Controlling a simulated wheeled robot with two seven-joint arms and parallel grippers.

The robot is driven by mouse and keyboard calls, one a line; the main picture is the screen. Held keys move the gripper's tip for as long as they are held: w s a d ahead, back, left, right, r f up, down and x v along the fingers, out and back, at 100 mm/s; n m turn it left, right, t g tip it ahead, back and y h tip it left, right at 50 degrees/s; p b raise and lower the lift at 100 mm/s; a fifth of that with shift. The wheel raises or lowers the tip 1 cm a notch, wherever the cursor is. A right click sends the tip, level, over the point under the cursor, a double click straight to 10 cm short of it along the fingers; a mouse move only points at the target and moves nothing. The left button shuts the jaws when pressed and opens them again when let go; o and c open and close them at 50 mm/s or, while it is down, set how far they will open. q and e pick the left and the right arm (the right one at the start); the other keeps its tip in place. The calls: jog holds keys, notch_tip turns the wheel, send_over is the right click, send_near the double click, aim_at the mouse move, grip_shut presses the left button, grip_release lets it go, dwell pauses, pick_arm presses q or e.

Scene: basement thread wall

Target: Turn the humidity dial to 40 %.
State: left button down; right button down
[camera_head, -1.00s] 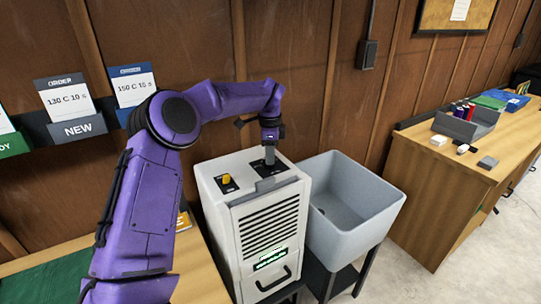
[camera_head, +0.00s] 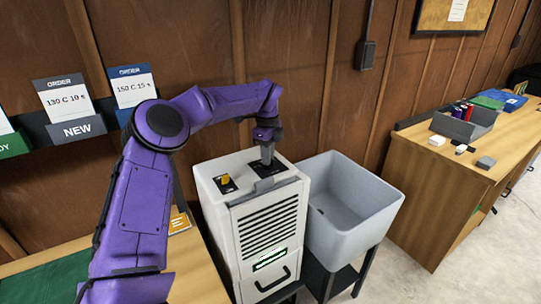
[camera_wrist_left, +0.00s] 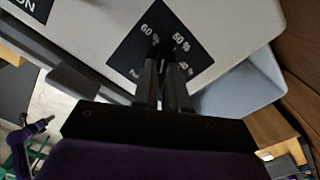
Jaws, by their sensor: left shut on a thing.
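The humidity dial's black plate (camera_head: 280,167) is on top of the white dehumidifier (camera_head: 208,205). In the left wrist view the plate (camera_wrist_left: 145,42) shows "60 %" and "50 %", with other marks partly covered. My left gripper (camera_head: 267,160) points down onto this plate. In the left wrist view its two fingers (camera_wrist_left: 164,88) are close together and shut on the dial knob at the plate's middle. The knob is almost wholly hidden, so its setting cannot be read. A small purple arm with a dark gripper (camera_wrist_left: 42,125), seemingly my right, shows at the left edge; its jaws are too small to judge.
A grey sink (camera_head: 355,215) stands close on the right. A wooden bench (camera_head: 430,190) is farther right. The wooden wall (camera_head: 300,60) rises behind.

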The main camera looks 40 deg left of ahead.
pick_arm(q)
jog(key=m, duration=0.3)
jog(key=m+p, duration=0.1)
jog(key=shift+a+r+m, duration=0.1)
jog(key=shift+a+m, duration=0.15)
jog(key=shift+m, duration=0.05)
jog(key=m+p, duration=0.1)
jog(key=m, duration=0.3)
jog(key=shift+w+r+m, duration=0.1)
jog(key=shift+m, duration=0.2)
jog(key=m+p, duration=0.2)
jog(key=m, duration=0.2)
jog(key=shift+w, duration=0.1)
jog(key=m+p, duration=0.2)
jog(key=m, duration=0.3)
jog(key=shift+d, duration=0.15)
jog(key=shift+m, duration=0.3)
jog(key=c, duration=1.3)
grip_release()
jog(key=shift+w, duration=0.1)
jog(key=shift+o, duration=0.7)
jog(key=shift+w+f, duration=0.1)
jog(key=shift+f, duration=0.2)
